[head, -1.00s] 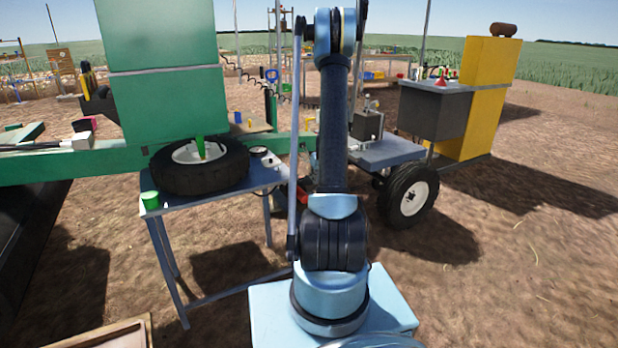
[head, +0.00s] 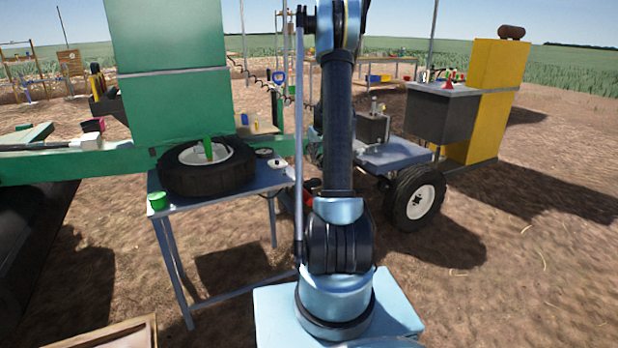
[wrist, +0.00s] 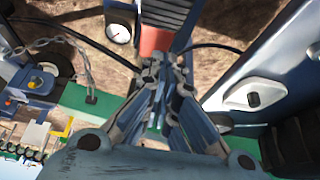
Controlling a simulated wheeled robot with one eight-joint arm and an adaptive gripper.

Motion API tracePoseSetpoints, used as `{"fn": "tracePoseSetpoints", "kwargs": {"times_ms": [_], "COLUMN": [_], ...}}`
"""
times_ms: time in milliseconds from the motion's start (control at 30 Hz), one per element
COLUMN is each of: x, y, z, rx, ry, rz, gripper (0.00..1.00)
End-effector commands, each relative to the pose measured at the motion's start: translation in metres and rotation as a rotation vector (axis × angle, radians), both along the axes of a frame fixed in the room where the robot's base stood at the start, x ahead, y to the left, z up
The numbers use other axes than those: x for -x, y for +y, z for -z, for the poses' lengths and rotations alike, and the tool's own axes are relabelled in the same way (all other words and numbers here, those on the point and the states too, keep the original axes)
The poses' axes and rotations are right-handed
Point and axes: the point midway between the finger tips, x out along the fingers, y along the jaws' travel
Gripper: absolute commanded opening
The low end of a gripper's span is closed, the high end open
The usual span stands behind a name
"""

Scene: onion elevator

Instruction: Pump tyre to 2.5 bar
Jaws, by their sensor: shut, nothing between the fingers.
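A black tyre with a white hub (head: 180,182) lies flat on a small grey-blue table in the head view. A green pointed piece (head: 208,149) stands on its hub. My gripper (wrist: 165,78) shows in the wrist view with its fingers together and empty. Just beyond the fingertips is a red-orange block (wrist: 155,40). Left of it is a round white dial (wrist: 119,33) with a dark needle; its reading is too small to tell. A black hose (wrist: 92,46) curves past the block. In the head view my gripper is hidden behind my arm.
The table (head: 225,196) also holds a green cup (head: 157,201) and a small black round item (head: 264,153). A cart with a black wheel (head: 417,198) stands behind my arm to the right. A dark box (head: 441,115) and yellow cabinet (head: 490,90) stand farther right. Open soil lies at front right.

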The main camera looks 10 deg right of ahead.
Motion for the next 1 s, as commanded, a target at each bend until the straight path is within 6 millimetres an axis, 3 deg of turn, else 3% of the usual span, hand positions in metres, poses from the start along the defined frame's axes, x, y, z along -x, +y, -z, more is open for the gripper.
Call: {"fn": "tracePoseSetpoints", "kwargs": {"times_ms": [467, 1000], "x": [-0.003, -0.032], "y": [0.001, 0.009], "z": [0.004, 0.068], "rx": [0.0, 0.0], "ry": [0.0, 0.0], "rz": [-0.001, -0.001], "gripper": [0.0, 0.0]}}
